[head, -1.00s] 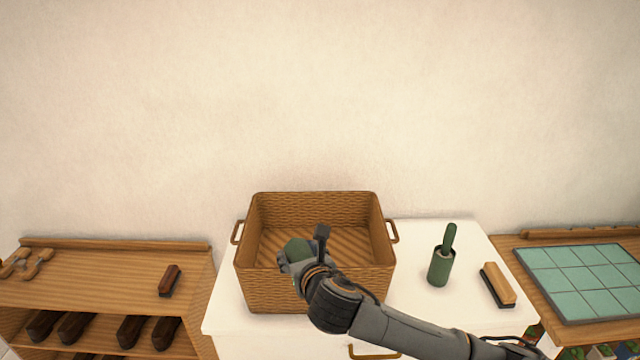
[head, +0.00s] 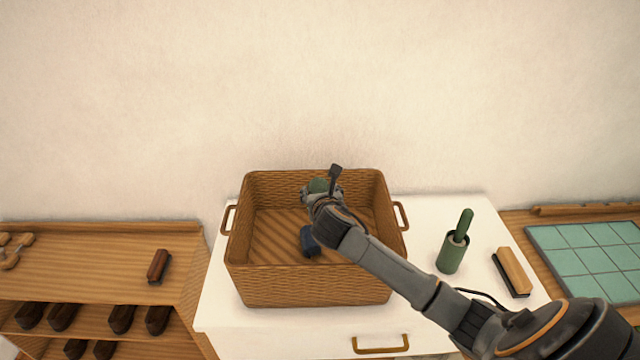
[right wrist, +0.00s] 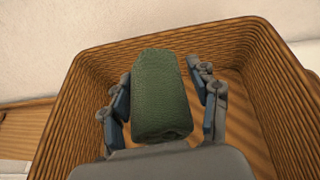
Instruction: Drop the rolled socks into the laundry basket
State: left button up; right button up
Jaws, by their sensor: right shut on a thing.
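My right gripper (head: 320,194) is shut on the green rolled socks (head: 318,185). In the right wrist view the socks (right wrist: 161,95) are an upright green roll between the two fingers. The brown wicker laundry basket (head: 315,289) stands on a white cabinet, open at the top. The gripper and socks are over its opening, toward the back; how far above the floor is hard to tell. My left gripper is not in view.
On the white cabinet (head: 215,300), right of the basket, stand a green-handled brush in a holder (head: 452,252) and a wooden brush (head: 513,271). A shoe shelf (head: 90,270) is at left, and a table with a teal tiled mat (head: 590,262) at right.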

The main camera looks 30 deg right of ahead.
jog(key=f+b, duration=0.2)
jog(key=f, duration=0.1)
jog(key=f+b, duration=0.1)
jog(key=shift+w+d+f, duration=0.25)
jog(key=shift+w, duration=0.05)
jog(key=o, duration=0.7)
jog(key=shift+c, duration=0.2)
jog(key=o, duration=0.4)
jog(key=shift+o, duration=0.6)
jog(key=shift+w+d+f, duration=0.1)
jog(key=shift+w+f, duration=0.05)
